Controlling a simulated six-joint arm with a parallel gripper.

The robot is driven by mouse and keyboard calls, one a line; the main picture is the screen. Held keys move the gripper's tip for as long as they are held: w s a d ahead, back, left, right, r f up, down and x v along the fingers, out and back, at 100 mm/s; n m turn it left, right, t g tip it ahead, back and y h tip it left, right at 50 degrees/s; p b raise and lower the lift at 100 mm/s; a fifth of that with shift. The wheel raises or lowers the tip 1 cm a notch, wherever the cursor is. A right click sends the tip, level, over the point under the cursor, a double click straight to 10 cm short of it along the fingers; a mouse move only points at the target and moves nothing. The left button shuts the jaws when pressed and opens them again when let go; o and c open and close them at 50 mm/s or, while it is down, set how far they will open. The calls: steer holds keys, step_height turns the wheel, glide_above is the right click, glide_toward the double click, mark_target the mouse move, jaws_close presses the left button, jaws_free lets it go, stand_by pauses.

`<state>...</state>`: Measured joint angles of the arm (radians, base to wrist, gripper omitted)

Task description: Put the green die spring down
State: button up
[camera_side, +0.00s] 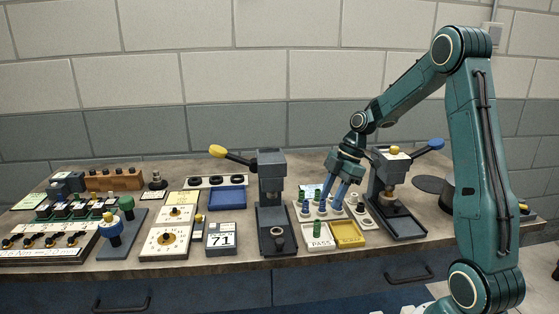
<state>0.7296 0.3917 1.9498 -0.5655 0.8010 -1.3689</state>
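A green die spring (317,229) stands upright on the white tray marked PASS (319,243). Another green piece (317,195) stands in the pale rack (298,214) behind it, among several blue pieces (305,207). My gripper (333,197) points down over the right part of this rack, behind and to the right of the PASS tray. Its two fingers are spread apart a little. At this size I cannot tell whether anything is between the fingertips.
A yellow tray (347,233) sits right of the PASS tray. A press with a yellow lever (271,200) stands close on the left, one with a blue lever (394,195) close on the right. A display reading 71 (221,238) and dial gauges crowd the left bench.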

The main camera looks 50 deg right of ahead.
steer(key=shift+v, duration=1.8)
steer(key=s+a+r+m+t+h, duration=0.1)
steer(key=s+a+r+m, duration=0.25)
steer(key=a, duration=0.35)
steer(key=s+a+r+m+h, duration=0.2)
steer(key=a+r, duration=0.3)
steer(key=a, duration=0.1)
steer(key=s+a+m+t, duration=0.1)
steer(key=s+a+m, duration=0.2)
steer(key=s, duration=0.3)
steer(key=s+a+r+m+t, duration=0.1)
steer(key=s+a+m, duration=0.2)
steer(key=s, duration=0.3)
steer(key=shift+r+h, duration=0.2)
steer(key=shift+h, duration=0.2)
